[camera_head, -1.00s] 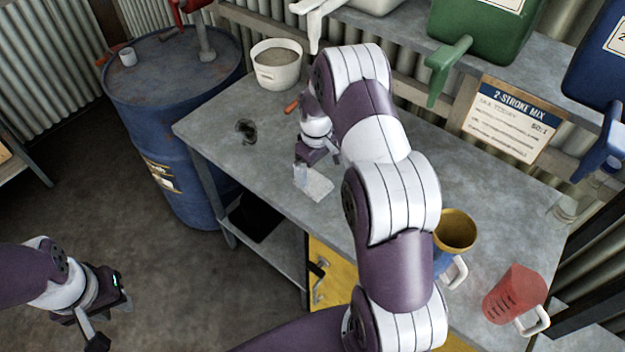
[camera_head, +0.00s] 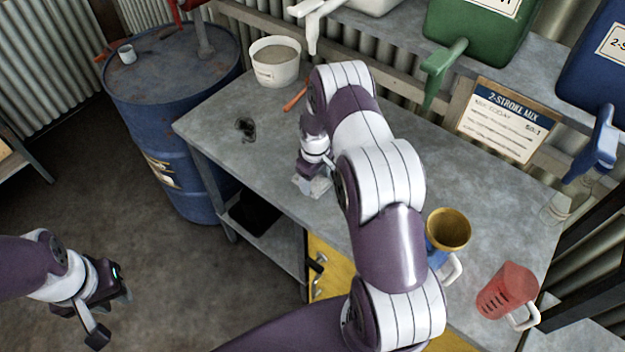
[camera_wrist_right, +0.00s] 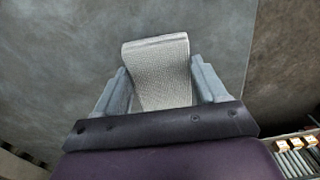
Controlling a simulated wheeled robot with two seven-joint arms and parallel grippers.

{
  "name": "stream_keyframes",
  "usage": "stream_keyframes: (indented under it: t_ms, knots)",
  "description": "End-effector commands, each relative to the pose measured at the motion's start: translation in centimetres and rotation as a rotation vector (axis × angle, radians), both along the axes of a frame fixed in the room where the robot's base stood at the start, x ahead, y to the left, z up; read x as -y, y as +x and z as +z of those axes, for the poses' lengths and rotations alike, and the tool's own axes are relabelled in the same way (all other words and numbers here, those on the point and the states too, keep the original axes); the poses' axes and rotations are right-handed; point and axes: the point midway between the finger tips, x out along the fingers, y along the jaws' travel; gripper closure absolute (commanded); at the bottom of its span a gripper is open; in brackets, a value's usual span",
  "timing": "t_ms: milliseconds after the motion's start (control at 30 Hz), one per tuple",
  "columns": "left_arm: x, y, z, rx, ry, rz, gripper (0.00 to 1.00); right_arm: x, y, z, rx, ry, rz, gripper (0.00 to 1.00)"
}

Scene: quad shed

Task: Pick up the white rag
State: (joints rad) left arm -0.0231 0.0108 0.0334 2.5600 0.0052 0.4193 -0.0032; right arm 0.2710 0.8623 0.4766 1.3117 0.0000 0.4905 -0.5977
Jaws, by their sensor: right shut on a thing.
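The white rag (camera_head: 313,187) is on the grey workbench (camera_head: 265,125) near its front edge, partly hidden below my right gripper (camera_head: 310,176). In the right wrist view the rag (camera_wrist_right: 160,68) shows as a pale woven cloth between the two fingers of my right gripper (camera_wrist_right: 160,90), with its folded end standing out past the fingertips. The right gripper is shut on the rag. Whether the rag is clear of the bench top cannot be told. My left gripper (camera_head: 112,311) is open and empty, over the floor at the lower left.
A white bucket (camera_head: 274,62) and a small dark object (camera_head: 245,128) are at the bench's left. A blue jug with a yellow funnel (camera_head: 447,230) and a red jug (camera_head: 507,290) stand at the right. A blue drum (camera_head: 170,120) stands beside the bench.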

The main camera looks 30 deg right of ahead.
Motion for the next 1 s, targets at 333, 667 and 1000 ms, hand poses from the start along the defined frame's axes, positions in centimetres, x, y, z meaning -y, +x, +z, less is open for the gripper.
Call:
stream_keyframes:
  t_ms: [333, 667, 1000]
  knots:
    - [0.0, 0.0, -1.5, 0.0, 0.0, 0.0, 0.69, 0.0, 0.1, 2.4, 0.003, -0.001, 0.0, 0.58]
    - [0.0, 0.0, -4.1, 0.0, 0.0, 0.0, 0.69, 5.3, -3.3, 7.4, 0.004, -0.002, -0.005, 0.58]
    - [0.0, 0.0, -5.4, 0.0, 0.0, 0.0, 0.69, 9.7, -6.2, 10.8, 0.0, -0.001, -0.001, 0.58]
